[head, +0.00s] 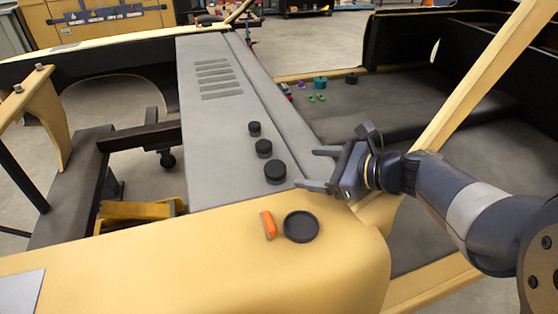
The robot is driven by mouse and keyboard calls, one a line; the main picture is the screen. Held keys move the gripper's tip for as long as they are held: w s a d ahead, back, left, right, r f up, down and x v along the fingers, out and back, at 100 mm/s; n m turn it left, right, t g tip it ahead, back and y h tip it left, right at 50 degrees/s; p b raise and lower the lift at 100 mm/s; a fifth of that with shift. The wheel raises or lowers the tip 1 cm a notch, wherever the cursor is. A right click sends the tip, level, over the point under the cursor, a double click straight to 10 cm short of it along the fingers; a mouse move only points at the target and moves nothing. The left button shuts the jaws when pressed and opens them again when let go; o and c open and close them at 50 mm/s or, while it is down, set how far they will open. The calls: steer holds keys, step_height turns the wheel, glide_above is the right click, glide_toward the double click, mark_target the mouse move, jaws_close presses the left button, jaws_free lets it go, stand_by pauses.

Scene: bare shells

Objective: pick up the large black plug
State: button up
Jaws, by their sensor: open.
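Three black round plugs stand in a row on the grey panel, growing in size toward me: a small one (254,128), a middle one (264,149) and the large black plug (275,172). The large plug stands upright near the panel's front end. My gripper (312,168) is open and empty, just to the right of the large plug. Its two fingers point left toward the plug, with a visible gap between. I cannot tell the gripper's exact height above the panel. Nothing hides the large plug.
A round black dish (301,227) and an orange piece (268,225) lie on the yellow shell (200,262). Small green, purple and teal pieces (320,83) and another black plug (351,78) lie on the dark floor panel behind.

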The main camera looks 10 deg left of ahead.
mark_target(277, 168)
steer(key=x, duration=0.4)
steer(key=shift+s, duration=0.15)
steer(key=x, duration=0.3)
steer(key=p+x, duration=0.1)
steer(key=x, duration=0.1)
steer(key=shift+s+a+f, duration=0.1)
steer(key=shift+s+f, duration=0.05)
steer(key=shift+s, duration=0.15)
steer(key=c, duration=1.1)
steer(key=shift+c, duration=0.2)
